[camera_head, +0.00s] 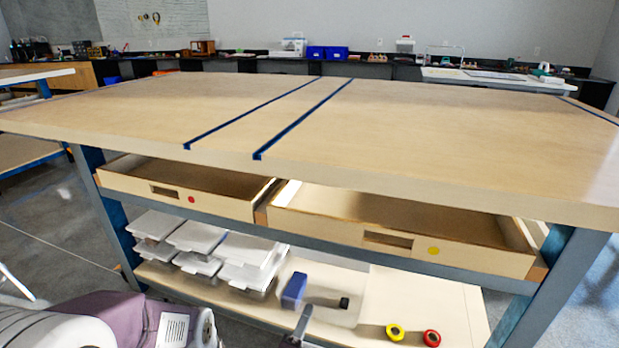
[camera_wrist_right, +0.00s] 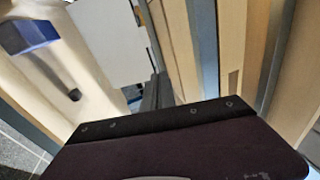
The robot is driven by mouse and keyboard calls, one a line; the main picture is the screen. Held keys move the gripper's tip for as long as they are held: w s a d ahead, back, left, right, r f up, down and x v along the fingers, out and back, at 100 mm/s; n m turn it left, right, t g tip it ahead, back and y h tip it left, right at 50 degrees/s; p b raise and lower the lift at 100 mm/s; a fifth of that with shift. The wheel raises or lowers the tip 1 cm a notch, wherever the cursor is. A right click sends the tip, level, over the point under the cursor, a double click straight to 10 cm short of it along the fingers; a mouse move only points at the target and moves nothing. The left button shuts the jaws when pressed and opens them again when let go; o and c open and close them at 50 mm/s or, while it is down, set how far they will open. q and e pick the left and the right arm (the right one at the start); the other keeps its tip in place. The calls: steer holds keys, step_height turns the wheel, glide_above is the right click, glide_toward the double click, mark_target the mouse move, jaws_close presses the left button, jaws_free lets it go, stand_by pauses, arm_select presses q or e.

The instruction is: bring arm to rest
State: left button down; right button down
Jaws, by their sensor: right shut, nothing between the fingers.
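My right gripper (camera_head: 299,327) shows as a dark fingertip at the bottom edge of the head view, in front of the lower shelf. In the right wrist view its dark fingers (camera_wrist_right: 157,92) are together with nothing between them. No left gripper shows; a white and purple part of my own body fills the lower left corner of the head view.
The workbench top (camera_head: 400,130) is bare. Below it, a red-dot drawer (camera_head: 175,192) and a yellow-dot drawer (camera_head: 400,240) stand open. The lower shelf holds white containers (camera_head: 200,237), a blue box (camera_head: 293,290), a yellow roll (camera_head: 395,332) and a red roll (camera_head: 431,338).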

steer(key=s+d+r+m+g+h+p, duration=0.1)
steer(key=s+d+r+m+g+h, duration=0.15)
steer(key=d+m+g, duration=0.65)
steer(key=s+d+r+m+g+h, duration=0.15)
steer(key=s+d+m+g, duration=0.35)
steer(key=d+m, duration=0.6)
steer(key=s+d+m+g+y, duration=0.2)
steer(key=s+m+g+y, duration=0.5)
steer(key=s+m, duration=0.55)
steer(key=a+r+m+t+y+p, duration=0.1)
steer(key=r+m+p, duration=0.7)
steer(key=r+p, duration=1.1)
steer(key=a+r+m+t+y+p, duration=0.2)
steer(key=r+m+p, duration=0.6)
steer(key=r+p, duration=1.2)
step_height(320, 180, up, 3)
steer(key=y, duration=0.2)
steer(key=shift+s+y, duration=0.2)
steer(key=shift+y, duration=0.1)
